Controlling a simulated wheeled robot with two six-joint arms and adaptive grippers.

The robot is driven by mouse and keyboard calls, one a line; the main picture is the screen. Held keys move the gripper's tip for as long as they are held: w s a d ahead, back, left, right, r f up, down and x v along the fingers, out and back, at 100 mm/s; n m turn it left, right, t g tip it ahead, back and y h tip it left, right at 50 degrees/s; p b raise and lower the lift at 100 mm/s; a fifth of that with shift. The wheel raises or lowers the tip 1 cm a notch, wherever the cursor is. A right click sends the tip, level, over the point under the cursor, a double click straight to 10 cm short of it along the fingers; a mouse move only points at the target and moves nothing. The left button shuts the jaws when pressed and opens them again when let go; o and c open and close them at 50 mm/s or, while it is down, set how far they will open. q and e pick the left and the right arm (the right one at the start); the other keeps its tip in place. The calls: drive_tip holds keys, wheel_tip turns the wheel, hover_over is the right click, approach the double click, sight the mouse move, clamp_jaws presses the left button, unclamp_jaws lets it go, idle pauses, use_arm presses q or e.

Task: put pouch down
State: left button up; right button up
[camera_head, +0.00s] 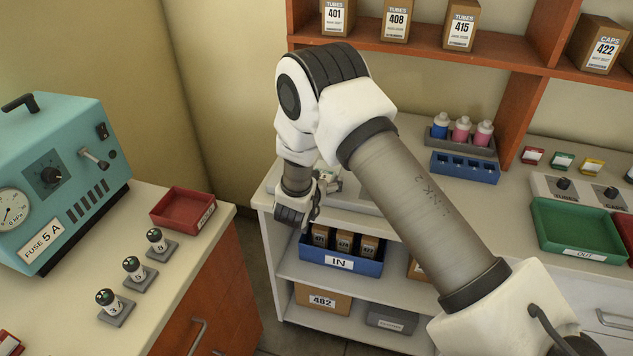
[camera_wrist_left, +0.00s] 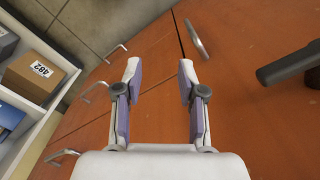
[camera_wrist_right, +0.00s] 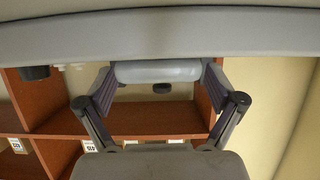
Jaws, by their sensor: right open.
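My right gripper (camera_head: 316,192) is at the left end of the back counter, just above the blue IN bin. In the right wrist view its fingers (camera_wrist_right: 158,82) stand apart, with a pale blue-grey rounded piece (camera_wrist_right: 157,71) between the tips. I cannot tell whether this piece is the pouch. In the head view a small pale thing (camera_head: 332,182) shows beside the gripper, partly hidden by it. No other pouch can be made out. My left gripper (camera_wrist_left: 159,84) is open and empty in front of orange cabinet doors, outside the head view.
The blue IN bin (camera_head: 342,264) holds several small boxes on the shelf below the counter. A tube rack (camera_head: 464,168), a green OUT tray (camera_head: 577,229) and a red tray (camera_head: 183,208) are around. A teal machine (camera_head: 62,185) stands at left. My right arm hides part of the counter.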

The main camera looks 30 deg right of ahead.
drive_tip(key=b+v, duration=0.1)
drive_tip(key=v, duration=1)
drive_tip(key=s+a+f+n+g+y, duration=0.1)
drive_tip(key=s+f+n+g+y, duration=0.15)
drive_tip(key=s+f, duration=0.45)
drive_tip(key=s+a+f+n+g+y, duration=0.1)
drive_tip(key=s+f+n+y, duration=0.3)
drive_tip(key=f, duration=0.6)
drive_tip(key=s+a+f+n+g+y, duration=0.1)
drive_tip(key=s+a+f+g+y, duration=0.1)
drive_tip(key=s, duration=0.7)
drive_tip(key=s+a+f+n+g+y, duration=0.1)
drive_tip(key=s+f, duration=0.4)
drive_tip(key=s, duration=0.5)
drive_tip(key=shift+s+a+f+n+g+y, duration=0.3)
drive_tip(key=shift+a+n+g, duration=0.4)
drive_tip(key=shift+g, duration=0.55)
drive_tip(key=shift+r, duration=0.1)
drive_tip(key=shift+s, duration=0.1)
